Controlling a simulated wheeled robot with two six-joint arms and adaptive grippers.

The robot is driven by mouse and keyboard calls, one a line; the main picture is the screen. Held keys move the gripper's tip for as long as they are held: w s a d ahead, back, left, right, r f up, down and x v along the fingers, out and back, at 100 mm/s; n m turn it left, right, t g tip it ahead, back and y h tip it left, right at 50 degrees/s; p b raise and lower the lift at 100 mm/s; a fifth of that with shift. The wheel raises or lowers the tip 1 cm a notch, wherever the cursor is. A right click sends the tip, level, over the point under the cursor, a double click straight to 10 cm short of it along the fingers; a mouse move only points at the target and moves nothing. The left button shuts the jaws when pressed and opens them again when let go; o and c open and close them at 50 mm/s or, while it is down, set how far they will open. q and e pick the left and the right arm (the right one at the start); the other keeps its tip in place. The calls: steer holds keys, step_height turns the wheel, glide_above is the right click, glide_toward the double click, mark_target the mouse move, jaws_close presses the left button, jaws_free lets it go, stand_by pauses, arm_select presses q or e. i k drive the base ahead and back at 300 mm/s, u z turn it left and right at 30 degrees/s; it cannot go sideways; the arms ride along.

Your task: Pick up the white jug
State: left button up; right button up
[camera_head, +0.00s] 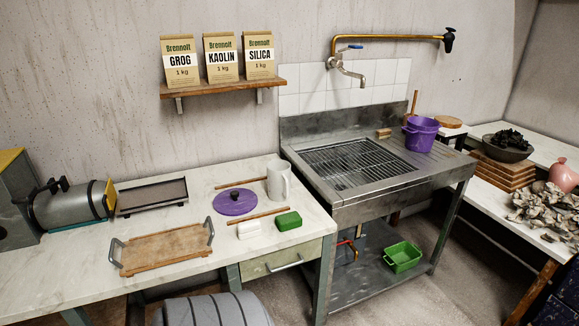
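The white jug (278,181) stands upright on the pale worktop, near its right end and close to the metal sink unit. Its handle shows on the right side. A wooden stick and a purple lid lie to its left, and a green block lies in front of it. Neither of my grippers is in view.
The worktop (60,262) also holds a wooden tray (165,248), a purple lid (236,202), a white block (249,229) and a green block (288,220). The sink unit (375,202) stands at right with a purple bucket (420,135). A shelf (222,89) with bags hangs above.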

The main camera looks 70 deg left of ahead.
mark_target(281, 183)
steer(key=u, duration=0.55)
steer(key=i, duration=0.8)
steer(key=u, duration=0.8)
